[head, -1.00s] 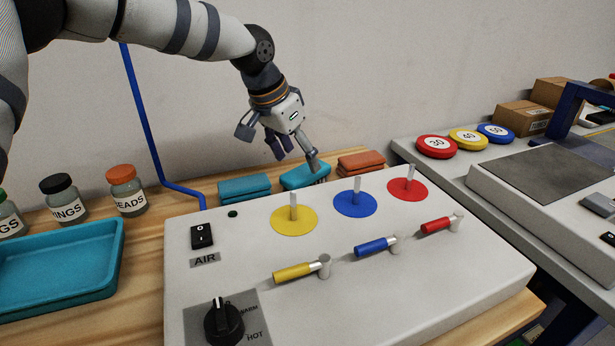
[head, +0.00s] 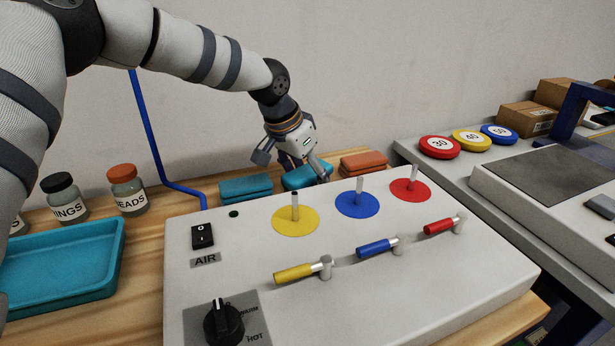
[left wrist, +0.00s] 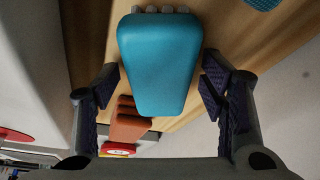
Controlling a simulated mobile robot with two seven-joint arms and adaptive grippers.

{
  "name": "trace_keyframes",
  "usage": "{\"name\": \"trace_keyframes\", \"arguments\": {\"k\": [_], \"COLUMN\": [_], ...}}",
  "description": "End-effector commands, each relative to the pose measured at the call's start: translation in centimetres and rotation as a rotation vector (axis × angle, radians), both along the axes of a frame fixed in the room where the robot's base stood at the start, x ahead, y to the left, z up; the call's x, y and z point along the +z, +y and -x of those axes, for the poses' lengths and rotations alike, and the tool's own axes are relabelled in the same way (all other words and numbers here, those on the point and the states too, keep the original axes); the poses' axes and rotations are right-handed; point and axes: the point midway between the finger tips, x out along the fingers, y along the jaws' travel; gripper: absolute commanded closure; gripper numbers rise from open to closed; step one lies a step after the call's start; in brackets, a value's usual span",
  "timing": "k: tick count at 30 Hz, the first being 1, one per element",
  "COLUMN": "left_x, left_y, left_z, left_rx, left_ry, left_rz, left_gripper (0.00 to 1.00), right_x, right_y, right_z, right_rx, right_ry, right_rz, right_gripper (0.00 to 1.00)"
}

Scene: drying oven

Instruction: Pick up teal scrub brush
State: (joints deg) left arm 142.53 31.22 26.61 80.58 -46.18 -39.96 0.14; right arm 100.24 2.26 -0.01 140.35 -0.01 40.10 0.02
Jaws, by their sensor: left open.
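The teal scrub brush (head: 300,180) lies on the wooden bench behind the white panel box, partly hidden by my left gripper in the head view. In the left wrist view the brush's smooth teal back (left wrist: 160,55) fills the upper middle, with pale bristle tufts at its top edge. My left gripper (head: 295,168) is over the brush from above, fingers spread. In the left wrist view its open fingers (left wrist: 159,92) stand on either side of the brush's lower end, with gaps visible. My right gripper is not in view.
A teal stack (head: 246,188) lies left of the brush and an orange stack (head: 363,164) lies right. The panel box (head: 430,275) with upright pegs stands in front. A teal tray (head: 60,265) and labelled jars (head: 128,190) are at left; the wall is behind.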

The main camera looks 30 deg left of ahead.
Motion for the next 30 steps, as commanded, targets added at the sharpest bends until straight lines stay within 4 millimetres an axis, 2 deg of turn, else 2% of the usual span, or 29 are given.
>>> {"name": "trace_keyframes", "arguments": {"k": [7, 14, 16, 17, 24, 30], "left_x": [-0.1, -0.2, -0.2, -0.2, -0.1, 5.6], "left_y": [0.0, 0.0, 0.0, 0.0, -0.1, 0.0], "left_z": [0.0, 0.1, 0.1, 0.1, 0.1, 0.0], "left_rx": [0.000, 0.001, 0.000, 0.000, 0.000, 0.000], "left_ry": [0.001, 0.003, 0.005, 0.005, 0.010, -0.003], "left_rz": [0.000, 0.000, 0.001, 0.001, 0.003, 0.000], "left_gripper": [0.35, 0.87, 0.88, 0.93, 0.93, 0.93], "right_x": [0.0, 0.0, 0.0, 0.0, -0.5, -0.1], "right_y": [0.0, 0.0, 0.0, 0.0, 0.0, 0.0], "right_z": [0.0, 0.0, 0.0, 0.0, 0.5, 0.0], "right_rx": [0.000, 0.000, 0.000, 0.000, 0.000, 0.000], "right_ry": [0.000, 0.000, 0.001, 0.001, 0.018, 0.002], "right_rz": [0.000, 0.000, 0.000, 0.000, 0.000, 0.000], "right_gripper": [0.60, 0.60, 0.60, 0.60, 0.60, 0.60]}}
